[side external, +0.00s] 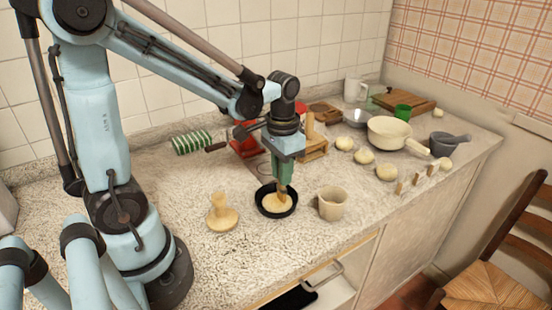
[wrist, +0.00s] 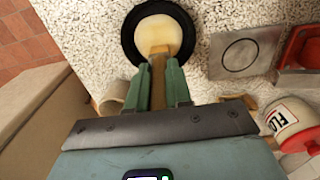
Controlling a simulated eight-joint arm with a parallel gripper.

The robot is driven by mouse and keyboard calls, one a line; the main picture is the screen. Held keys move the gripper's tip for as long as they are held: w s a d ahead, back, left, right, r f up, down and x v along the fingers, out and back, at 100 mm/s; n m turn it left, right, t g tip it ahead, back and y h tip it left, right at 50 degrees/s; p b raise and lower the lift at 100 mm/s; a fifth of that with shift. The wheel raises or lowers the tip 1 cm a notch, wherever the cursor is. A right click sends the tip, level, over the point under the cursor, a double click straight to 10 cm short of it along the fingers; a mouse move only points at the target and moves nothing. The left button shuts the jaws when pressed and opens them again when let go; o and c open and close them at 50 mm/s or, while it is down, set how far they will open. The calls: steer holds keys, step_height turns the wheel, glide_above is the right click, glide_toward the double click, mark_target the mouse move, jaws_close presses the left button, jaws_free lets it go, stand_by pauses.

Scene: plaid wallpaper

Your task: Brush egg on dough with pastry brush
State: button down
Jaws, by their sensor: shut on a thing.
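My gripper (side external: 282,183) points down over the counter, its green fingers shut on the handle of a wooden pastry brush (wrist: 158,92). The brush's lower end meets a pale round dough (wrist: 157,34) in a small black pan (wrist: 130,43). In the side view, the dough (side external: 275,205) lies in the same black pan (side external: 263,204) directly below my gripper, which also shows in the wrist view (wrist: 160,75). Whether the bristles press on the dough or hover just above it, I cannot tell. I see no egg for certain; the inside of the beige jug (side external: 332,204) is unclear.
The jug stands close right of the pan, and a wooden press (side external: 221,215) stands to its left. A red grater-like object (side external: 245,140) is behind. Several dough balls (side external: 364,157), a cream saucepan (side external: 393,135) and a grey mortar (side external: 443,145) fill the right side. The front-left counter is clear.

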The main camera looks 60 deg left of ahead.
steer(key=shift+s, duration=0.15)
steer(key=shift+s, duration=1.25)
steer(key=shift+w, duration=1.35)
steer(key=shift+s, duration=0.15)
steer(key=shift+s, duration=1.2)
steer(key=shift+w, duration=1.35)
steer(key=shift+s, duration=0.15)
